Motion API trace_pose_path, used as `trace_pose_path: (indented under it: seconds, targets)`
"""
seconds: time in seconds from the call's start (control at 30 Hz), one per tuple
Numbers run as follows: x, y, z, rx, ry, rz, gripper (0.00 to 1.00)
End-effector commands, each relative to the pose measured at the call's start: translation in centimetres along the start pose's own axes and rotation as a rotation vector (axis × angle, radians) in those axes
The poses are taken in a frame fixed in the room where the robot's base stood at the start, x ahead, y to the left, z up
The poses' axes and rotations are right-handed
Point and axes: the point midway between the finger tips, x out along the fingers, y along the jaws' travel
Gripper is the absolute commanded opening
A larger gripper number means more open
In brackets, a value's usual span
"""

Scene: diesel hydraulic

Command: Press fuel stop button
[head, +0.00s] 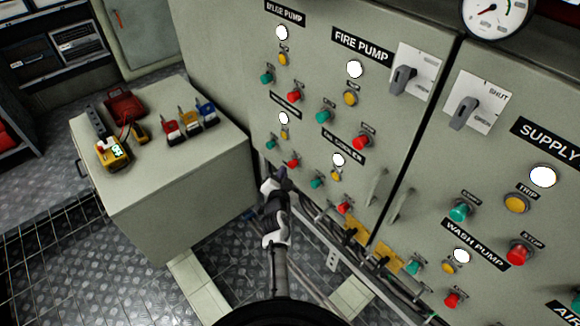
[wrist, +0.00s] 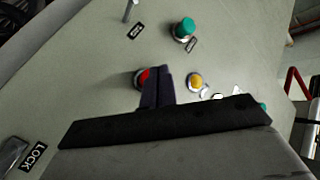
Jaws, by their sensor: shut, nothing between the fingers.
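No label that I can read says fuel. The label of the left middle button group (head: 285,104) is too small to read. That group has a red button (head: 293,162), a green button (head: 270,143) and a yellow button (head: 284,134). My gripper (head: 280,173) is shut and empty, low at the left part of the cabinet front, just below and left of that red button. In the wrist view the dark fingertips (wrist: 157,72) partly cover a red button (wrist: 142,77); I cannot tell whether they touch it. A yellow button (wrist: 195,81) and green button (wrist: 184,29) are nearby.
The grey control cabinet (head: 225,50) carries other groups, including fire pump (head: 361,44) and wash pump (head: 475,243). A low grey box (head: 160,195) with tools and padlocks stands at left. Handles (head: 377,187) stick out at right. A lock label (wrist: 33,158) shows in the wrist view.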

Motion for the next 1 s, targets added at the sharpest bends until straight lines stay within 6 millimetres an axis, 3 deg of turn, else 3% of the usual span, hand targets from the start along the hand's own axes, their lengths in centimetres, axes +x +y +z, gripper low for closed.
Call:
trace_pose_path:
  seconds: [0.53,1.0]
  targets:
    - [-2.7,-1.8,2.5,-0.003,0.000,-0.002,0.00]
    - [-3.5,-2.6,2.5,0.000,0.000,0.000,0.00]
